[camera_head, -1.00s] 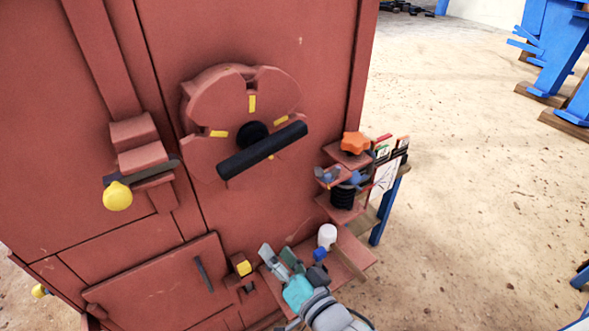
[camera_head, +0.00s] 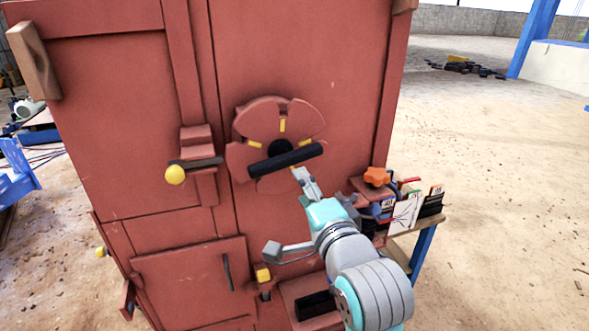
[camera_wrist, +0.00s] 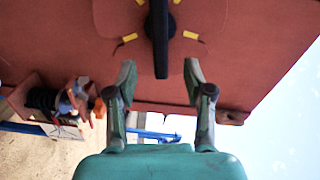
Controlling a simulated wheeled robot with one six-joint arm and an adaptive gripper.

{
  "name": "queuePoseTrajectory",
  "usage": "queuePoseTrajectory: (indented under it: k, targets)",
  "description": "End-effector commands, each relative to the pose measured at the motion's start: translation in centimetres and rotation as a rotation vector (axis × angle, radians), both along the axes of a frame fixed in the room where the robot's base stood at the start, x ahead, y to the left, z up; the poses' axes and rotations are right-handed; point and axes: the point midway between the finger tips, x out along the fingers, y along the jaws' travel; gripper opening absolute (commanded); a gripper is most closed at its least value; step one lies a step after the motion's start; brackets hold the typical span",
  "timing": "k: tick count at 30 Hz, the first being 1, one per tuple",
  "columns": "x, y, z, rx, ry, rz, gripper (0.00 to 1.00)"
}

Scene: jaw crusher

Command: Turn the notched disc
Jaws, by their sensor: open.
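The notched disc (camera_head: 258,124) is a red round plate on the front of the red machine, with yellow marks and a black hub. A black bar handle (camera_head: 285,160) crosses it, its right end tilted slightly up. My gripper (camera_head: 301,178) is in front of the lower right of the disc, just below the bar. In the wrist view the open fingers (camera_wrist: 159,75) point at the machine, and the end of the black bar (camera_wrist: 160,45) shows between the fingertips. Whether they touch it cannot be told. Part of the disc (camera_wrist: 115,18) shows at the top.
A lever with a yellow knob (camera_head: 175,174) sticks out left of the disc. An orange star knob (camera_head: 376,177) and a small shelf with cards (camera_head: 405,212) stand close to the right of my arm. A yellow button (camera_head: 263,273) is below. Open floor lies to the right.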

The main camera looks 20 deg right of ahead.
Motion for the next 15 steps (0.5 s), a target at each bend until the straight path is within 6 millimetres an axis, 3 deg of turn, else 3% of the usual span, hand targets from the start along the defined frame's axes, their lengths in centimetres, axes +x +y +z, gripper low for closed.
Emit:
queuePoseTrajectory:
  k: [5,15]
  targets:
    - [1.6,0.0,0.0,0.001,0.001,0.0,0.52]
    - [7.4,0.0,0.0,0.0,0.001,0.0,0.52]
